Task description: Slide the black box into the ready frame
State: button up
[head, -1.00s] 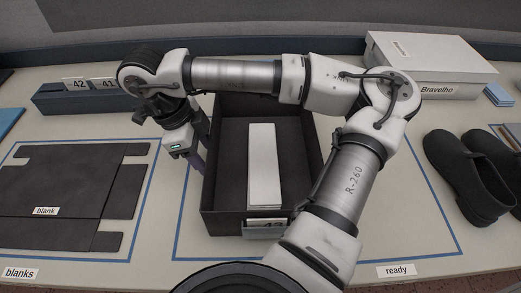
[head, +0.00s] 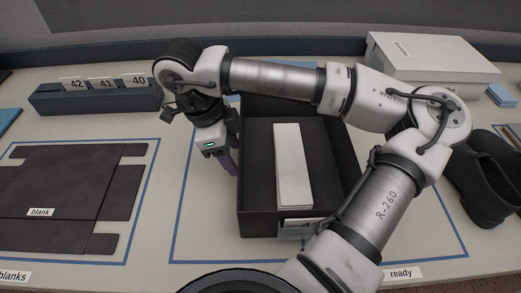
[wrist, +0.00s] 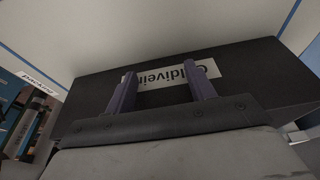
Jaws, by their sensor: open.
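The black box (head: 256,224) is open-topped and stands upright on the table, with a long white piece (head: 293,165) inside. A blue outline (head: 183,190) runs to its left, and the ready label (head: 401,273) lies to its lower right. My arm hides the box's right side and much of the floor there, so I cannot tell whether the box is within the ready frame (head: 447,222). My gripper (head: 229,162) points down beside the box's left wall. In the wrist view my open, empty gripper (wrist: 160,85) faces a dark wall with an upside-down white label (wrist: 203,73).
Dark flat blanks (head: 60,185) lie at the left. A blue-grey holder (head: 95,98) with numbered cards stands at the back left. A white shoebox (head: 425,60) is at the back right, and black shoes (head: 480,190) are at the right, partly behind my arm.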

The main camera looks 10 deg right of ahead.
jog(key=shift+s+d+b, duration=0.2)
jog(key=shift+d+b, duration=0.05)
jog(key=shift+d, duration=0.75)
jog(key=shift+s+d+b, duration=0.2)
jog(key=shift+d+b, duration=0.1)
jog(key=shift+d, duration=0.65)
jog(key=shift+s+d+b, duration=0.2)
jog(key=shift+d+b, duration=0.05)
jog(key=shift+d, duration=0.75)
jog(key=shift+s+d+b, duration=0.35)
jog(key=shift+d+b, duration=0.2)
jog(key=shift+d, duration=1.25)
jog(key=shift+s+d+b, duration=0.35)
jog(key=shift+d+b, duration=0.25)
jog(key=shift+d, duration=1.15)
jog(key=shift+s+d+b, duration=0.35)
jog(key=shift+d+b, duration=0.2)
jog(key=shift+d, duration=1.25)
jog(key=shift+a+f+p+v, duration=0.1)
jog(key=shift+a+p+v, duration=0.1)
jog(key=shift+p+v, duration=0.55)
jog(key=shift+a+f+p+v, duration=0.1)
jog(key=shift+a+p+v, duration=0.2)
jog(key=shift+v, duration=0.9)
jog(key=shift+a+p+v, duration=0.15)
jog(key=shift+p+v, duration=0.4)
jog(key=shift+v, duration=0.4)
jog(key=shift+w, duration=0.15)
jog(key=shift+f, duration=0.1)
